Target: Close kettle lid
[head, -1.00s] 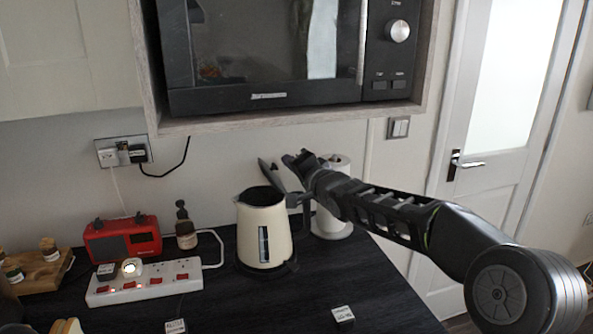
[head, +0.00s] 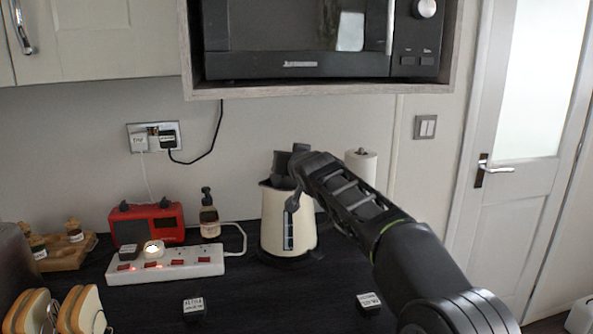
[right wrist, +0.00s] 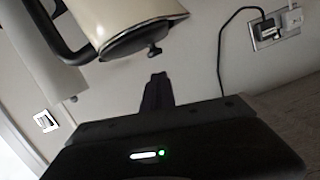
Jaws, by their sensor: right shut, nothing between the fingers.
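The cream kettle (head: 287,228) stands upright on its dark base on the counter, its dark handle to the right. My right gripper (head: 290,163) is above the kettle's top, close to a dark flat piece that may be the lid; arm and fingers hide much of it there. I cannot tell whether the lid lies fully down. The right wrist view is upside down and shows the kettle (right wrist: 122,14), its rim, a small dark knob and the handle (right wrist: 62,38). My right gripper's fingers (right wrist: 157,84) are together and empty there, apart from the rim. My left gripper is out of view.
A red radio (head: 146,224), a brown bottle (head: 209,226) and a white power strip (head: 165,267) stand left of the kettle. A paper towel roll (head: 361,170) is behind my right arm. The microwave (head: 320,40) overhangs above. Small labelled blocks (head: 194,307) lie in front.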

